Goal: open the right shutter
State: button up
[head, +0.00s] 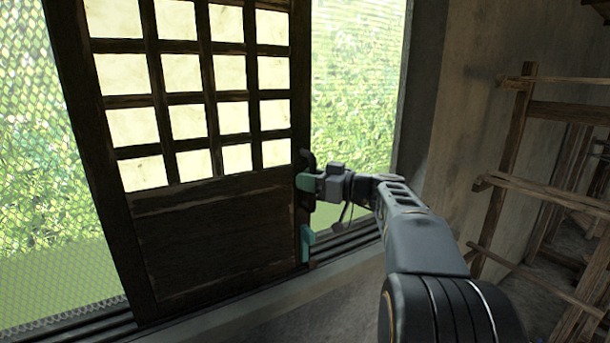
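A dark wooden sliding shutter (215,235), with a grid of pale panes above and a solid panel below, stands in the window opening. Mesh and greenery show on both sides of it. I see only this one shutter. My gripper (307,184) is at the shutter's right edge, around the height where the panes meet the lower panel. It seems to touch or nearly touch that edge. Its fingers are small and dark against the frame, so I cannot tell whether they are open or shut. A teal piece (306,243) shows lower on the same edge.
A grooved track (345,240) runs along the sill under the shutter. The opening to its right (355,85) shows mesh up to the dark window post (421,75). A concrete wall (465,120) and a wooden frame (510,160) stand at the right.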

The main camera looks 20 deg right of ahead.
jog(key=shift+w+a, duration=0.25)
jog(key=shift+w, duration=0.05)
jog(key=shift+c, duration=0.3)
grip_shut()
